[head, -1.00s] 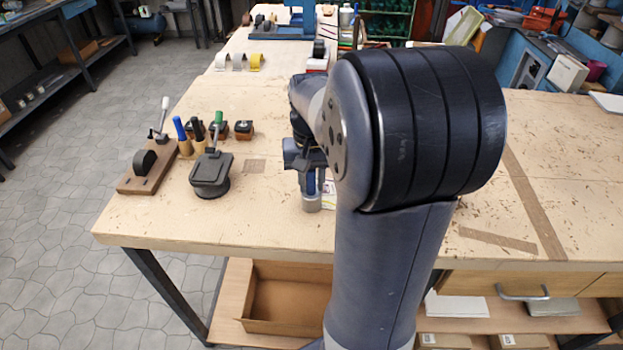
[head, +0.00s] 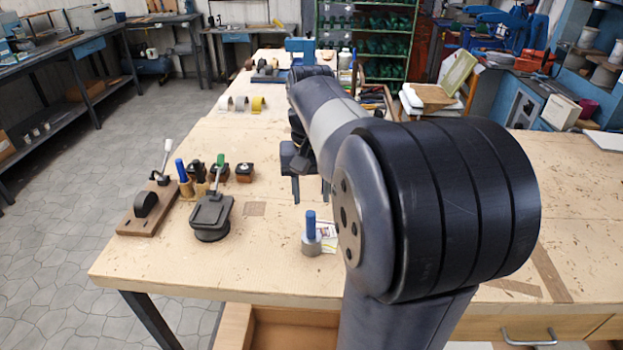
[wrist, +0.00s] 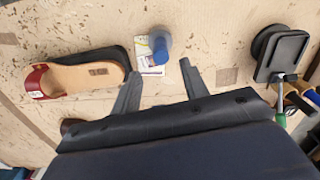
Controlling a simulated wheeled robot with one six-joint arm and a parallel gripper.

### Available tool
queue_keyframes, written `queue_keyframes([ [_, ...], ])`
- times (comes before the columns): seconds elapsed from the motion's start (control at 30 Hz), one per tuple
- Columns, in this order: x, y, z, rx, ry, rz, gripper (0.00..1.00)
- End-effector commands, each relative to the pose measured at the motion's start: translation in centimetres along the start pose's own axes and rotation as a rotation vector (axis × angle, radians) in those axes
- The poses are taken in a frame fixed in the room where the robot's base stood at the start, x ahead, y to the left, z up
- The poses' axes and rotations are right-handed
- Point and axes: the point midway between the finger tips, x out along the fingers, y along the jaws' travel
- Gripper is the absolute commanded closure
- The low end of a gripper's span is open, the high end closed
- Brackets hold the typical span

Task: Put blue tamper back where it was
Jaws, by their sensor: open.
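The blue tamper (head: 311,232), a blue handle on a grey metal base, stands upright on the workbench near its front edge. In the wrist view the tamper (wrist: 160,45) appears from above, just beyond the fingertips and partly in front of a printed card (wrist: 151,66). My gripper (head: 310,190) is open and empty. It is behind and above the tamper in the head view, apart from it.
Left of the tamper are a black press plate (head: 212,218) with a green-handled lever and a wooden-based lever tool (head: 147,208). A blue handle (head: 181,171) stands among small tools there. A sandal (wrist: 85,75) lies beside the card. Bare bench surrounds the tamper's left side.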

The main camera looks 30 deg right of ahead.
Motion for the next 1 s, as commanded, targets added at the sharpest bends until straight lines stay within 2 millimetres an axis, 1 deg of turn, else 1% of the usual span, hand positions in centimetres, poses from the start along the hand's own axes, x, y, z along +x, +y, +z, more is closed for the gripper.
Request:
queue_keyframes([
  [0.03,-0.9,0.0,-0.1,0.0,0.003,0.0,0.58],
  [0.1,-1.8,0.0,-0.1,0.0,0.002,0.0,0.58],
  [0.2,-2.6,0.0,0.0,0.0,0.001,0.0,0.58],
  [0.33,-3.0,0.0,0.0,0.0,0.0,0.0,0.58],
  [0.6,-2.9,0.0,0.0,0.0,-0.001,0.0,0.58],
  [0.77,-1.9,0.0,0.0,0.0,-0.003,0.0,0.58],
  [0.87,-0.5,0.0,0.0,0.0,-0.005,0.001,0.58],
  [1.0,2.2,0.0,0.1,0.0,-0.005,0.001,0.58],
])
